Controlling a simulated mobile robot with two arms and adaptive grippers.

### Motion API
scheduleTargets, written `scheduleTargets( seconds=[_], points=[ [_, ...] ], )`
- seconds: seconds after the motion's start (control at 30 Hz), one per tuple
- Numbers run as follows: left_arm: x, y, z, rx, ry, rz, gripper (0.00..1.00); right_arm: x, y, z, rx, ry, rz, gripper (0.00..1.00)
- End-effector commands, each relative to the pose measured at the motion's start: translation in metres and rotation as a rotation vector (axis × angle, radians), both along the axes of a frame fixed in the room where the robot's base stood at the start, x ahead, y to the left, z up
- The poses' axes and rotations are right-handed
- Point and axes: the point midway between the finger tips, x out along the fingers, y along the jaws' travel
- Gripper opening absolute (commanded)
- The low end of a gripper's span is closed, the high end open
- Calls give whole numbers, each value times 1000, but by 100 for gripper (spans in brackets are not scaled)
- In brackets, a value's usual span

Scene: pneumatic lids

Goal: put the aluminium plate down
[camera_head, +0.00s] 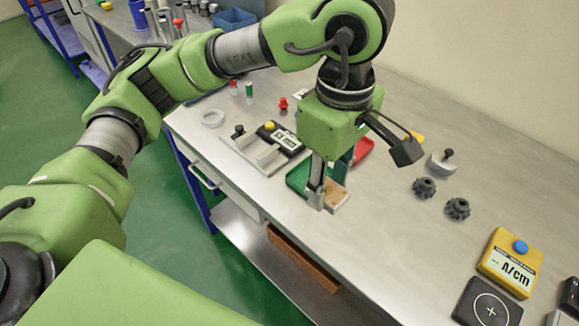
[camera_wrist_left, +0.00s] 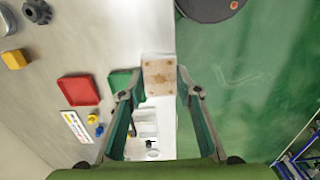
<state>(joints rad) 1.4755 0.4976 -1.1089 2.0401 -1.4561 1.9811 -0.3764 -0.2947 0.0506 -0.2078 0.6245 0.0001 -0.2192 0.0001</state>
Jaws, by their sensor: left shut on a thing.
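My left gripper (camera_head: 328,196) points down at the front edge of the workbench and is shut on a small pale plate with brown spots. In the left wrist view the plate (camera_wrist_left: 158,76) sits between the two fingertips, next to the line between bench top and green floor. In the head view the plate (camera_head: 338,198) looks brownish on top, partly covered by a finger. I cannot tell whether it touches the bench. My right gripper is not in view.
A green tray (camera_head: 297,180) is close beside the gripper, with a red tray (camera_head: 362,149) behind. A fixture board (camera_head: 243,152) stands to the left. Two dark gears (camera_head: 424,187) and a yellow box (camera_head: 510,262) lie to the right. Bench top between them is clear.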

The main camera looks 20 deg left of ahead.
Motion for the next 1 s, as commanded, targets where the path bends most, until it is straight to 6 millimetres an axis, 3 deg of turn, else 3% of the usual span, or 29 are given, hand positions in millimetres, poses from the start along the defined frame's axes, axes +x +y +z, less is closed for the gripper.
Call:
scheduleTargets(
  seconds=[0.17, 0.43, 0.7, 1.0],
  points=[
    [14, 8, -4, -1, 5, 10, 8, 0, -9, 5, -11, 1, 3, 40],
    [71, 38, -32, -1, 7, 12, 8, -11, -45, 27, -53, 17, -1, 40],
    [108, 58, -78, 0, 4, 6, 8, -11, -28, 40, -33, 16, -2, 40],
    [122, 64, -97, -1, 3, 6, 8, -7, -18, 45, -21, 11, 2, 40]
  ],
)
